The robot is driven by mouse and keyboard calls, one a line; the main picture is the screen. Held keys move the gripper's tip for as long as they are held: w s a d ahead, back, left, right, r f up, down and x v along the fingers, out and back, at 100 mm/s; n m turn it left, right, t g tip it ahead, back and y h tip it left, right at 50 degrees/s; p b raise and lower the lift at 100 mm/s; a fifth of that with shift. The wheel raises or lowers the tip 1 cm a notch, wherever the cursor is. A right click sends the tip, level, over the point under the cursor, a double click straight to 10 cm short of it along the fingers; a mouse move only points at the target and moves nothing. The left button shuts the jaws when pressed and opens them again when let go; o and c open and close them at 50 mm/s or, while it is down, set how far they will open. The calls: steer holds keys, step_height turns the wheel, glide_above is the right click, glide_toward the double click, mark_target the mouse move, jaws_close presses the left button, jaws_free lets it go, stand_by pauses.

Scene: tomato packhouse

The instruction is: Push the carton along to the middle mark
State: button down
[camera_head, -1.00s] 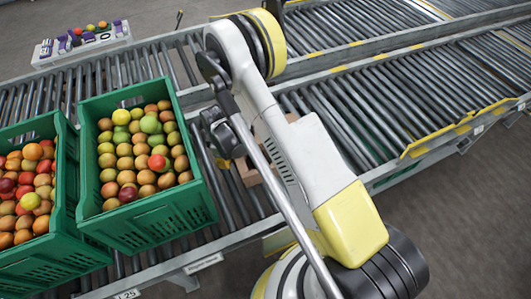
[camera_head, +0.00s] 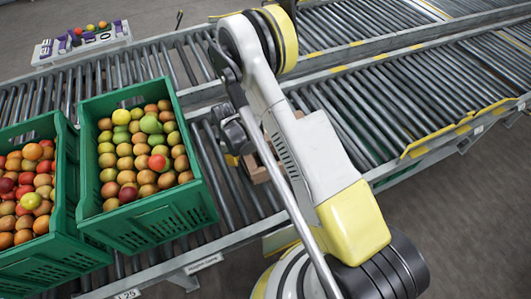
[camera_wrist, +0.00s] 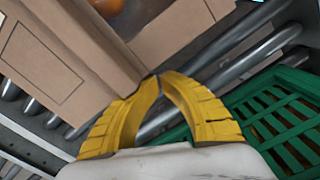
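The brown cardboard carton (camera_head: 260,176) stands on the near roller conveyor, mostly hidden behind my arm in the head view. In the wrist view the carton (camera_wrist: 130,40) fills the upper left, with its flaps open and something orange inside. My gripper (camera_wrist: 158,78) has its two yellow fingers closed with tips together, nothing between them. The tips are at the carton's near corner and appear to touch it. In the head view only a bit of my gripper (camera_head: 232,160) shows, at the carton's left side. I cannot make out which mark is the middle one.
Two green crates of fruit, one nearer (camera_head: 170,222) and one at the left edge (camera_head: 40,262), stand left of the carton on the same rollers. The rollers (camera_head: 370,115) to its right look clear. A second conveyor runs behind; a small tray (camera_head: 82,42) lies beyond.

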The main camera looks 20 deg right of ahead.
steer(key=shift+d, duration=6)
steer(key=shift+d, duration=6)
steer(key=shift+d, duration=6.1)
steer(key=shift+s+d, duration=0.1)
steer(key=shift+d, duration=5.8)
